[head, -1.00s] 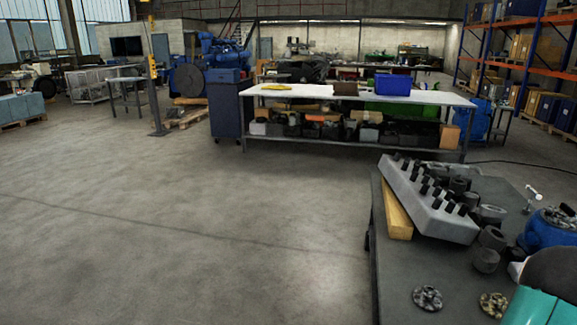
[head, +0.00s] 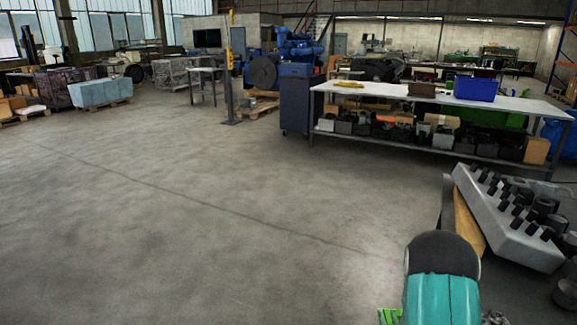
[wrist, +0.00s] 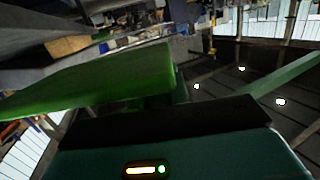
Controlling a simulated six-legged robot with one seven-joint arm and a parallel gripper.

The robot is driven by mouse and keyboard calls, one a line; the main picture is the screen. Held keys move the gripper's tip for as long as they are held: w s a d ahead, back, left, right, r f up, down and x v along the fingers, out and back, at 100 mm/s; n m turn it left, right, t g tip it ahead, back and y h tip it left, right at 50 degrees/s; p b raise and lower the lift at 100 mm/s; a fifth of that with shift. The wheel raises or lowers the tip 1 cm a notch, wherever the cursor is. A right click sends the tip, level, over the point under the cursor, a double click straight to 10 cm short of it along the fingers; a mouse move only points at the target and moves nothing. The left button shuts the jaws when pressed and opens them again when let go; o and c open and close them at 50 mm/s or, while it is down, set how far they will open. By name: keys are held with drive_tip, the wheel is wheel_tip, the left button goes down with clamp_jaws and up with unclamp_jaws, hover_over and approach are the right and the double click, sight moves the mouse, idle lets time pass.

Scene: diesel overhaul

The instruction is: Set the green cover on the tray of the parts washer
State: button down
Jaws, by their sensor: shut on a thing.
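The green cover (wrist: 100,88) is a broad flat slab across the left and middle of the wrist view, tilted in that picture. My gripper (wrist: 180,92) is shut on it at the slab's right end; the exact contact is hard to make out. In the head view my teal arm reaches down past the bottom edge, and only small bright green pieces show beside it, too little to name. I cannot make out the parts washer or its tray in either view.
Open concrete floor (head: 180,220) fills the left and middle.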

drive_tip(key=w+a+f+n+y, duration=0.1)
drive_tip(key=a, duration=0.7)
drive_tip(key=w+a+f+y, duration=0.1)
drive_tip(key=a, duration=0.8)
drive_tip(key=shift+w+f+n+y, duration=0.3)
drive_tip(key=shift+w+f+n, duration=0.05)
drive_tip(key=shift+n, duration=0.05)
drive_tip(key=s+d+r+m+h, duration=0.1)
drive_tip(key=s+d, duration=0.1)
drive_tip(key=d, duration=0.7)
drive_tip(key=s+d+r+m+h, duration=0.1)
drive_tip(key=s+d+r+h, duration=0.1)
drive_tip(key=d, duration=0.7)
drive_tip(key=s+d+r+m+h, duration=0.1)
drive_tip(key=s+d, duration=0.3)
drive_tip(key=d, duration=0.5)
drive_tip(key=shift+d+r, duration=0.15)
drive_tip(key=shift+r, duration=0.15)
drive_tip(key=s+d+r+m+g+h, duration=0.1)
drive_tip(key=s+d+r+h, duration=0.1)
drive_tip(key=s+d, duration=0.6)
drive_tip(key=s+d+r+m+g+h, duration=0.1)
drive_tip(key=s+d+m+h, duration=0.1)
drive_tip(key=s+d, duration=0.7)
drive_tip(key=s, duration=0.7)
drive_tip(key=shift+s+d+r, duration=0.15)
drive_tip(key=shift+d+r, duration=0.1)
drive_tip(key=shift+r, duration=0.1)
